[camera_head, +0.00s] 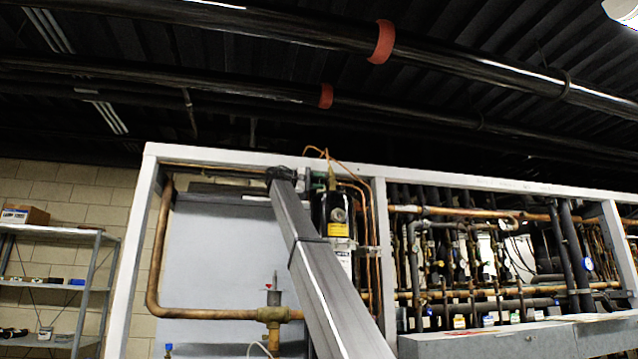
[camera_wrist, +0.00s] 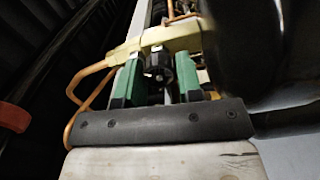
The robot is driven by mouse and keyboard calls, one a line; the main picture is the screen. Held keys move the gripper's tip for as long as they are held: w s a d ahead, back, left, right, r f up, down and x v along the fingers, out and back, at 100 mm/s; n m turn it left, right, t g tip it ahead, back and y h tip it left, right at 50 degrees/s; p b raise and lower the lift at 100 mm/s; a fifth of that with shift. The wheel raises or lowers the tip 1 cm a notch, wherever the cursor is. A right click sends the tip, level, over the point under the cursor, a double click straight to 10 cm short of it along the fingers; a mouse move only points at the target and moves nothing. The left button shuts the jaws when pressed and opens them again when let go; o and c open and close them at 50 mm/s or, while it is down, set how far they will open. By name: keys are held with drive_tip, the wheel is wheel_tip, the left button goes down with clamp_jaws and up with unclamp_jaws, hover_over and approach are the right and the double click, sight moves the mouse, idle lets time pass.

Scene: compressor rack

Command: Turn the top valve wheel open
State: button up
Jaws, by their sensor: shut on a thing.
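In the wrist view, a small black ribbed wheel (camera_wrist: 160,66), which I take for the top valve wheel, sits against a yellowish brass valve body (camera_wrist: 182,38). My gripper (camera_wrist: 158,76) has its two green fingers on either side of the wheel, shut on it. The far side of the wheel is hidden. In the head view, my gripper (camera_head: 281,175) is a dark shape at the upper end of my grey arm, by the rack's top beam. The wheel cannot be made out there.
A copper tube (camera_wrist: 82,92) loops left of my gripper, and a large dark cylinder (camera_wrist: 245,50) stands close on the right. In the head view, a white rack frame (camera_head: 380,225) surrounds a black tank (camera_head: 325,215) and a copper pipe (camera_head: 160,250). Dark pipes (camera_head: 460,65) run overhead.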

drive_tip(key=n, duration=0.4)
drive_tip(key=shift+f+n, duration=0.1)
drive_tip(key=shift+n, duration=1.8)
drive_tip(key=o, duration=0.6)
drive_tip(key=shift+o, duration=0.2)
drive_tip(key=v, duration=1)
drive_tip(key=shift+a, duration=0.4)
drive_tip(key=shift+s, duration=0.1)
